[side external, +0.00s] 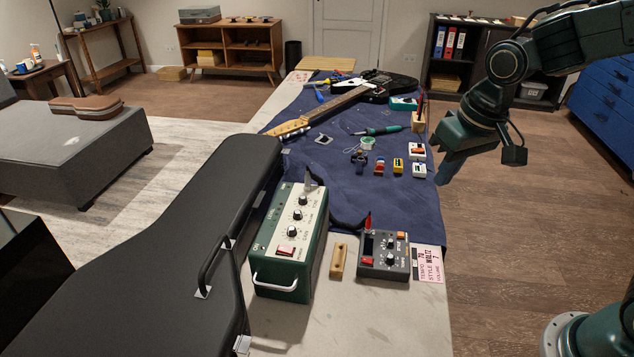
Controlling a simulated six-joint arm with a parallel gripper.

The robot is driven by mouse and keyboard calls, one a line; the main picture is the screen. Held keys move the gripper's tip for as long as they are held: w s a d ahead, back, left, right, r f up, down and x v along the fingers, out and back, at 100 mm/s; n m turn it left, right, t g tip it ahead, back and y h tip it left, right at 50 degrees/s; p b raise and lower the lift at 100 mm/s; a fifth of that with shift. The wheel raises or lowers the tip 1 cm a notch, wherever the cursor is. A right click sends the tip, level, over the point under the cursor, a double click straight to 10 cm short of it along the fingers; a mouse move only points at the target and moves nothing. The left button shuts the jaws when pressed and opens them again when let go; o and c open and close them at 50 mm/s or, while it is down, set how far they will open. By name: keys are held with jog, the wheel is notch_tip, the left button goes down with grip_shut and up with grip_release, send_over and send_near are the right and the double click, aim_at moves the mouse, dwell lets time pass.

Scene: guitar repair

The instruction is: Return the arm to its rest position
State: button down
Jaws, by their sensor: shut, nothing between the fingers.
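My gripper (446,176) hangs at the right edge of the workbench, pointing down and to the left beside the blue cloth. Its fingers are shut with nothing between them. It is close to the small pedals at the cloth's right side, and I cannot tell the exact gap. My arm reaches in from the upper right. The black guitar (392,84) lies on the blue cloth (325,180) at the far end, its headstock toward the left edge.
A green amplifier box (291,240), a dark pedal unit (384,254) and a black guitar case (195,230) fill the near end. Open floor (520,200) lies right of the bench.

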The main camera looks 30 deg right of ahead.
jog(key=s+d+r+t, duration=0.1)
jog(key=s+r, duration=0.2)
jog(key=s, duration=0.4)
jog(key=s+d+r+n+t, duration=0.1)
jog(key=s+r, duration=0.2)
jog(key=s, duration=0.5)
jog(key=shift+s+d+r+n+t, duration=0.15)
jog(key=shift+d+n+t, duration=0.15)
jog(key=shift+d+t, duration=0.1)
